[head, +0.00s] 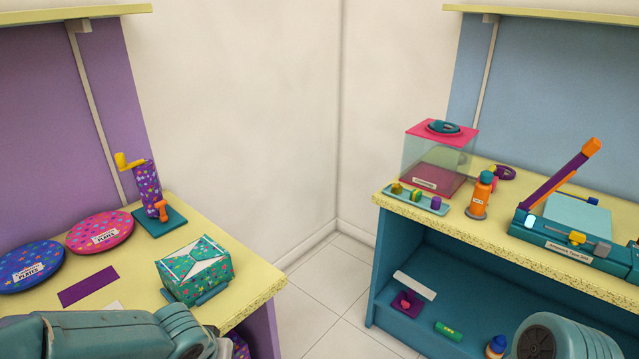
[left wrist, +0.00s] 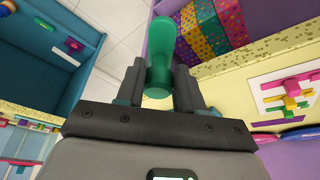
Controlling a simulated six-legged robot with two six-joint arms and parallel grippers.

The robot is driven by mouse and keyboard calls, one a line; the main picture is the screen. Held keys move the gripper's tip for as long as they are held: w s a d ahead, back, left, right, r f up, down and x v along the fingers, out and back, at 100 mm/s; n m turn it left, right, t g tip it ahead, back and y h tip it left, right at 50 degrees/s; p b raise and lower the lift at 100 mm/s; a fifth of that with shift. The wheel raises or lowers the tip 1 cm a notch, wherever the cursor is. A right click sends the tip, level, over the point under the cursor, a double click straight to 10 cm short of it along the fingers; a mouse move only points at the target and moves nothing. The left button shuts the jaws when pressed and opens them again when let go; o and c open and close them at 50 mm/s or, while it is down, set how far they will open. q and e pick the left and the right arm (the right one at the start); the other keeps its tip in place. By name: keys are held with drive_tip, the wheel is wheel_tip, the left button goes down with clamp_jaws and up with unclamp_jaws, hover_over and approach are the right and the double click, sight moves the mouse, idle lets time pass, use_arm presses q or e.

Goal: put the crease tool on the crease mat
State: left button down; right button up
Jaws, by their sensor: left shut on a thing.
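A green tool with a rounded end, which I take for the crease tool (left wrist: 158,68), is held between the two dark fingers of my left gripper (left wrist: 159,85) in the left wrist view. The gripper is shut on it. A flat purple rectangle, perhaps the crease mat (head: 88,287), lies on the left yellow table in the head view. I cannot read a label on it. My left forearm crosses the lower left of the head view, and its gripper is hidden there. My right gripper is not in view.
On the left table (head: 133,262) are a wrapped teal box (head: 195,270), round plate packs (head: 100,231) and a purple crank device (head: 147,188). A white board with coloured pieces (left wrist: 285,95) shows in the left wrist view. A right bench (head: 470,220) holds a clear box (head: 437,158) and a paper trimmer (head: 575,238).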

use_arm(q)
drive_tip(key=shift+w, duration=0.15)
wheel_tip(320, 180, up, 3)
drive_tip(key=shift+r+p, duration=0.1)
drive_tip(key=shift+p, duration=1.1)
drive_tip(key=shift+r+p, duration=0.55)
drive_tip(key=shift+r, duration=0.35)
wheel_tip(320, 180, up, 3)
drive_tip(key=shift+f, duration=0.2)
drive_tip(key=shift+r, duration=0.3)
